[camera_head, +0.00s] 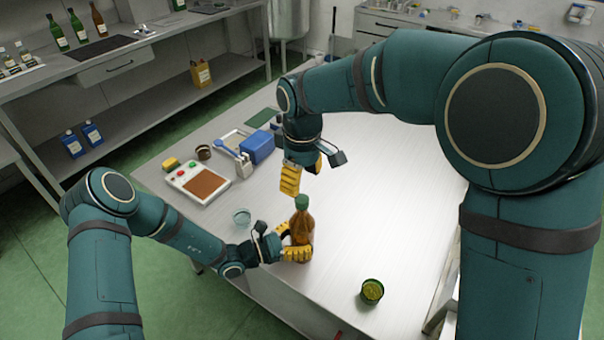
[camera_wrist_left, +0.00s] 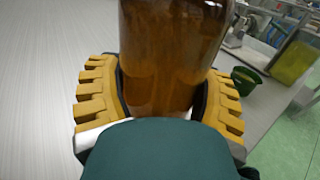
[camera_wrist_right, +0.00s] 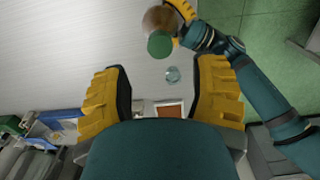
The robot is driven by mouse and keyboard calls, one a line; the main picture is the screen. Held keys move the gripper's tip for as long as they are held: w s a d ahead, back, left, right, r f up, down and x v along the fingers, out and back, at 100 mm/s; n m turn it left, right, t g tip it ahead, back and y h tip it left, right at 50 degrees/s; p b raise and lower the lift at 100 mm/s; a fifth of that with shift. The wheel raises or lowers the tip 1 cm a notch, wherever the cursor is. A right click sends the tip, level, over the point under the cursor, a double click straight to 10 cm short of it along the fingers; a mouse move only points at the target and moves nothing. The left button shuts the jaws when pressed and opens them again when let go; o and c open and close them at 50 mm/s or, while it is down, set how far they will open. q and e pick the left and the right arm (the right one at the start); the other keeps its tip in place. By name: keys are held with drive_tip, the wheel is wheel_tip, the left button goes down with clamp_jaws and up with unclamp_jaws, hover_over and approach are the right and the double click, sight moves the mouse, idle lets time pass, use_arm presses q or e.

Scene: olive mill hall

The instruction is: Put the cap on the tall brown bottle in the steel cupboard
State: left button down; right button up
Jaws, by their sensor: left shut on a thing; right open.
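The brown bottle (camera_head: 302,226) stands upright on the steel table in the head view, with a green cap (camera_head: 301,203) at its top. Whether the cap is fully seated I cannot tell. My left gripper (camera_head: 297,247) is shut around the bottle's lower body; the left wrist view shows brown glass (camera_wrist_left: 170,60) between its yellow fingers. My right gripper (camera_head: 299,178) is open and empty, beyond the bottle and apart from it. The right wrist view shows the green cap (camera_wrist_right: 160,44) beyond its spread fingers. I cannot identify the steel cupboard for certain.
A green bowl (camera_head: 372,291) stands at the table's near right. A small glass dish (camera_head: 242,217) is left of the bottle. Farther left are a scale (camera_head: 198,182) with a brown plate and a blue box (camera_head: 258,147). The table right of the bottle is mostly clear.

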sight(302, 198)
drive_tip(key=shift+f, duration=3.6)
drive_tip(key=shift+o, duration=0.2)
clamp_jaws()
drive_tip(key=shift+m, duration=0.6)
drive_tip(key=shift+c, duration=0.4)
unclamp_jaws()
